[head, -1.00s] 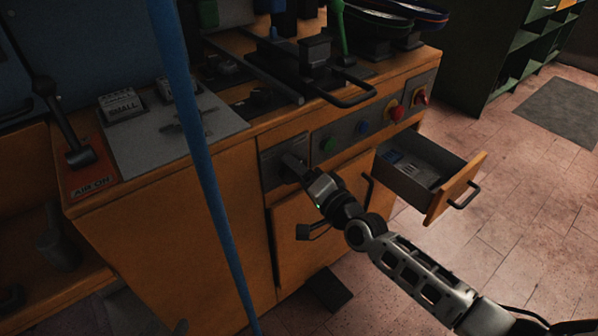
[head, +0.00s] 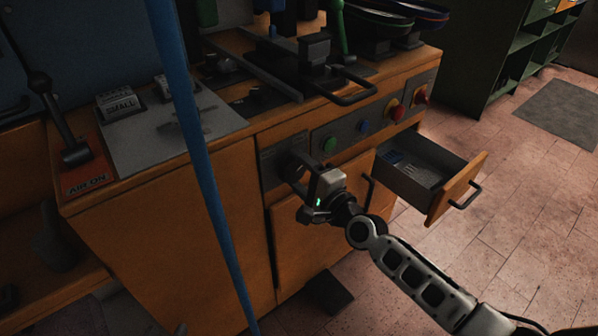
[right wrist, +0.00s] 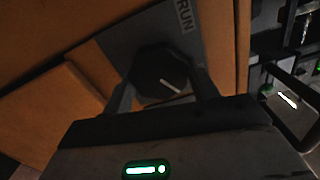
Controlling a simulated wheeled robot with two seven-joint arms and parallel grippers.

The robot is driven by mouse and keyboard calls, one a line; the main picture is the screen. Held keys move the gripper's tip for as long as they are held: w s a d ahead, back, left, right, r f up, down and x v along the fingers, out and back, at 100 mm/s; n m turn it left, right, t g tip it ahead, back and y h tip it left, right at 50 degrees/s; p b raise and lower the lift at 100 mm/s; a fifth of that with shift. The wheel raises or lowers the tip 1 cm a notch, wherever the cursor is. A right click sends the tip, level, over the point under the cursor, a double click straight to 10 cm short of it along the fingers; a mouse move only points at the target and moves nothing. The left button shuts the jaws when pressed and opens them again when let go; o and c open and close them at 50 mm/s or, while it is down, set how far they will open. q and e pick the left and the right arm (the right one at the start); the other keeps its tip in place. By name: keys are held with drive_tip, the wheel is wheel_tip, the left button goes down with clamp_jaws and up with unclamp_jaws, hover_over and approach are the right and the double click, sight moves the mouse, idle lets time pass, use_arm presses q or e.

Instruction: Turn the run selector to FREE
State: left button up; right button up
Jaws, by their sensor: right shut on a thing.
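The run selector is a dark faceted knob (right wrist: 158,70) with a white pointer line, on a grey plate (right wrist: 125,38) lettered RUN in the right wrist view. The line slants in the picture; I cannot read any position marks, and no FREE label is legible. In the head view the selector plate (head: 268,162) is at the left end of the cabinet's front panel. My right gripper (head: 300,180) is at the knob, its fingers on either side and shut on it. It also shows in the right wrist view (right wrist: 162,95). My left gripper is not in view.
Green (head: 328,144), blue (head: 362,127) and red (head: 396,112) buttons lie right of the selector. An open drawer (head: 465,185) juts out further right. A blue pole-like thing (head: 205,180) crosses the near view. An AIR ON lever (head: 72,150) stands at left.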

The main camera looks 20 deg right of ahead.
idle(0.3)
drive_tip(key=o, duration=1)
drive_tip(key=shift+c, duration=0.2)
drive_tip(key=v, duration=1.6)
